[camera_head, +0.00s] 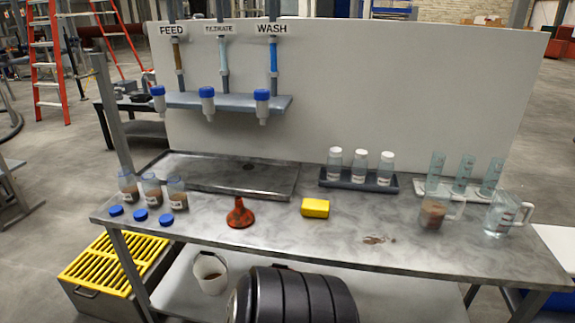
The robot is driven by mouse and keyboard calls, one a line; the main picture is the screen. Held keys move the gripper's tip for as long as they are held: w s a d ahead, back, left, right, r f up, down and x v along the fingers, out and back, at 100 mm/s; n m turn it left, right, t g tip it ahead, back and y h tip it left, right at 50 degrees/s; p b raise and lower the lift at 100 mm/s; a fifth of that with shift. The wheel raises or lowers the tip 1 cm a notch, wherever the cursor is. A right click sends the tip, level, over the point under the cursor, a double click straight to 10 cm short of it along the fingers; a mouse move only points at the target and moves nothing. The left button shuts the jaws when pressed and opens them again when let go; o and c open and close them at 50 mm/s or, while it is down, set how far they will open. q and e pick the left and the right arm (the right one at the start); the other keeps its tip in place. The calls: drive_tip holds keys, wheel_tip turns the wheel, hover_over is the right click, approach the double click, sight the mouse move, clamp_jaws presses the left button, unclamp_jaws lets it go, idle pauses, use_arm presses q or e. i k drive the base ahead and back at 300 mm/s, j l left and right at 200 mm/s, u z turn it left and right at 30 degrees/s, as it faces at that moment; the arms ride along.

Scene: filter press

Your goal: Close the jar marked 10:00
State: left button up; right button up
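Three open jars with brown contents stand at the left end of the metal table: a left jar (128,190), a middle jar (153,193) and a right jar (177,195). Each has a white label too small to read, so I cannot tell which is marked 10:00. Three blue lids lie flat in front of them: a left lid (116,211), a middle lid (140,215) and a right lid (166,220). Neither of my grippers is in view.
A red funnel (240,214) and a yellow block (315,208) are mid-table. A dark tray (358,187) holds three white-capped bottles. Cylinders (463,173) and two jugs (498,217) stand right. A shallow metal basin (220,177) lies behind the jars. A brown spill (375,240) marks the front.

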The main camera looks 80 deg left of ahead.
sight(128, 185)
drive_tip(key=k+u, duration=0.15)
drive_tip(key=u, duration=0.35)
drive_tip(key=k+j+u, duration=0.15)
drive_tip(key=u, duration=0.35)
drive_tip(key=k+j+u, duration=0.1)
drive_tip(key=u, duration=0.4)
drive_tip(key=j+u, duration=0.3)
drive_tip(key=u, duration=0.2)
drive_tip(key=k+j+u, duration=0.15)
drive_tip(key=j, duration=0.5)
drive_tip(key=j+u, duration=0.15)
drive_tip(key=j, duration=0.5)
drive_tip(key=k+j+u, duration=0.15)
drive_tip(key=j, duration=0.5)
